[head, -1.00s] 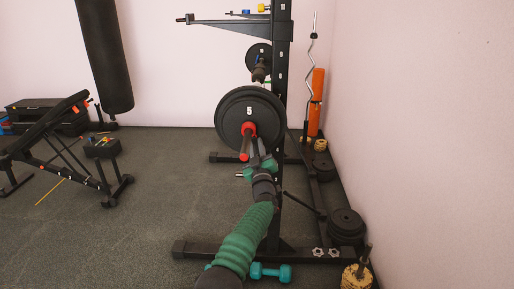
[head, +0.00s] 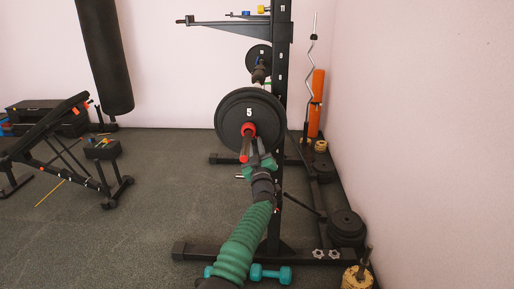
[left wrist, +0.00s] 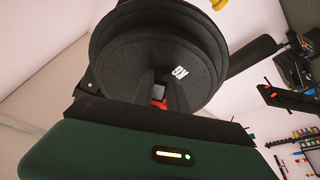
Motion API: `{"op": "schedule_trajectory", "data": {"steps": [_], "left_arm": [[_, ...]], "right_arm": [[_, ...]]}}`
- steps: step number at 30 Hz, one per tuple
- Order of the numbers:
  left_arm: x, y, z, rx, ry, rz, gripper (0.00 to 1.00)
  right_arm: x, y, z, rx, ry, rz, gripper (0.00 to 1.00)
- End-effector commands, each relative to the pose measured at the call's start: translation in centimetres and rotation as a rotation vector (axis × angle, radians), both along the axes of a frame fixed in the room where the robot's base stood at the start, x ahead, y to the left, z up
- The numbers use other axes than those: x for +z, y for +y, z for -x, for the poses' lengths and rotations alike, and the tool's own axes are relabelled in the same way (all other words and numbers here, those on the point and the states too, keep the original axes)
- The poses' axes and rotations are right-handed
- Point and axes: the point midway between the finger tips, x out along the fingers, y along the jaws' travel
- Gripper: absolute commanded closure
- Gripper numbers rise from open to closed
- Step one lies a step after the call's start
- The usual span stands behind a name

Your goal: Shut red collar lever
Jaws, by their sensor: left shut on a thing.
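The red collar (head: 248,129) sits on the bar end in front of the black weight plate (head: 250,97) marked 5. A reddish-brown bar end or lever (head: 245,149) points down toward me below it; I cannot tell which in the head view. My left gripper (head: 256,154) is just below and right of the collar. In the left wrist view, the dark fingers (left wrist: 163,88) are close on both sides of a small red part of the collar (left wrist: 158,103), with the plate (left wrist: 165,50) behind. The fingers hide most of the collar there. My right gripper is out of view.
The black rack upright (head: 282,50) stands right behind the plate, with its foot bar (head: 215,251) on the floor. Teal dumbbells (head: 270,273) lie near the base. A weight bench (head: 70,140) and punching bag (head: 105,55) are to the left. Open floor lies between.

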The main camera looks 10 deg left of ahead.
Motion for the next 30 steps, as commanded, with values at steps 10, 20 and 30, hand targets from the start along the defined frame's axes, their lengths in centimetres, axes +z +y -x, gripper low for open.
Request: {"op": "schedule_trajectory", "data": {"steps": [10,20,30], "left_arm": [[0.7,0.4,0.1,0.006,-0.007,-0.001,1.0],[1.1,0.6,0.1,0.007,-0.01,0.0,1.0],[1.0,0.6,0.1,0.005,-0.01,0.0,0.63]], "right_arm": [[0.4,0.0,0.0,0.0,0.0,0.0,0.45],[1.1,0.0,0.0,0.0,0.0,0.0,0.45],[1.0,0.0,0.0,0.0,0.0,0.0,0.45]]}}
